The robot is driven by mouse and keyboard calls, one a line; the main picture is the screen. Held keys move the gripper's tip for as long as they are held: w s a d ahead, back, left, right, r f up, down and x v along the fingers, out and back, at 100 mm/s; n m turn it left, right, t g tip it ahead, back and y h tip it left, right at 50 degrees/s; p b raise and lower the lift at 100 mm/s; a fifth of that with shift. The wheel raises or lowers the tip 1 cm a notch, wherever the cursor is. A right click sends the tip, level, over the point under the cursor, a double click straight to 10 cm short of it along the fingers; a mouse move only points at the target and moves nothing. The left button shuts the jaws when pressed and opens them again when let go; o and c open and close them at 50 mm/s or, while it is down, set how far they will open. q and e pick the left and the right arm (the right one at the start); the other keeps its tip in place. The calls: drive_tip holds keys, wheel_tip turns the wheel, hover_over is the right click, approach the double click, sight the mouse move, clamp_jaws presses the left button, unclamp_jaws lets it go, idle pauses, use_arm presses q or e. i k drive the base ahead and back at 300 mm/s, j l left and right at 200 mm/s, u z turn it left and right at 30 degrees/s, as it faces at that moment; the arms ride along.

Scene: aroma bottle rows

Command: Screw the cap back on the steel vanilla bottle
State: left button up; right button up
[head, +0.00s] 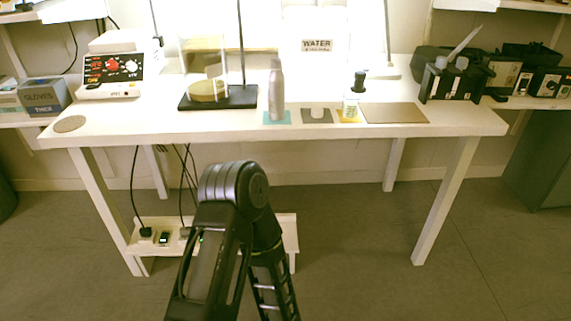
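A steel bottle (277,95) stands upright on a teal mat (267,121) near the table's front edge. Its narrow top is silver; I cannot tell whether a cap sits on it. To its right, a small pale object (317,113) rests on a dark grey-brown mat (308,120); it is too small to identify. Neither gripper is in view; only dark links of my arm show in front of the table.
The white table (220,128) has a bare brown mat (395,113) to the right of the bottles. A dark stand with a clear enclosure (205,100) stands to the left. A control unit (110,75) is at far left, a black holder (450,82) at right. The front left is mostly clear.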

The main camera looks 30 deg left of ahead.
sight(276, 79)
drive_tip(key=u, duration=1.1)
